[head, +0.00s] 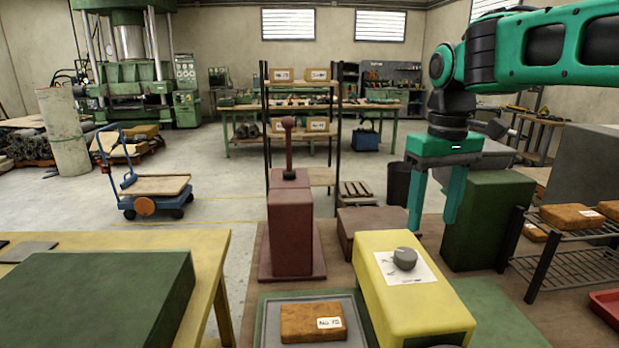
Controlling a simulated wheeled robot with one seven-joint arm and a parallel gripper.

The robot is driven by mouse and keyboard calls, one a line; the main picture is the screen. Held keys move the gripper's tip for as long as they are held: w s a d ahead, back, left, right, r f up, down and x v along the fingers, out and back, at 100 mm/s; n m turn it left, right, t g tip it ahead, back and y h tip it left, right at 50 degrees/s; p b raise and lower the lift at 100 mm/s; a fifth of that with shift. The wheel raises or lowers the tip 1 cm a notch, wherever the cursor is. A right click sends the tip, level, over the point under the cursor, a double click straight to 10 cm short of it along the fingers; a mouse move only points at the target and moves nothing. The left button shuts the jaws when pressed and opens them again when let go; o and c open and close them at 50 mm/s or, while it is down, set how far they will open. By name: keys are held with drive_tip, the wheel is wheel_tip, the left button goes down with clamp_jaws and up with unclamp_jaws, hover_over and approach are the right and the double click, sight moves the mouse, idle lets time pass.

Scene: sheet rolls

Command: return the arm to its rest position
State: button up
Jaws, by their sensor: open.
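My arm (545,50) is green with black joints and reaches in from the upper right. My gripper (433,215) hangs from it with the fingers pointing down. Its two green fingers are spread apart and nothing is between them. It is in the air, above and behind the yellow box with a grey knob as seen in the head view, and in front of a dark green block. I cannot tell its exact height over the surface below.
A yellow box (400,290) with a grey knob (405,258) stands below the gripper. A brown packet (312,321) labelled No. 12 lies on a grey tray (262,325). A maroon post-topped block (290,225) stands behind. A dark rack (570,265) with packets is at right.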

drive_tip(key=s+d+f+m, duration=0.4)
drive_tip(key=s+d+f, duration=0.3)
drive_tip(key=s, duration=0.4)
drive_tip(key=s+d+f+m, duration=0.4)
drive_tip(key=s+d+f, duration=0.3)
drive_tip(key=s+f, duration=0.2)
drive_tip(key=shift+s+f+m, duration=0.25)
drive_tip(key=shift+s+m, duration=0.15)
drive_tip(key=shift+s, duration=0.5)
drive_tip(key=shift+w+f, duration=0.2)
drive_tip(key=shift+w, duration=0.45)
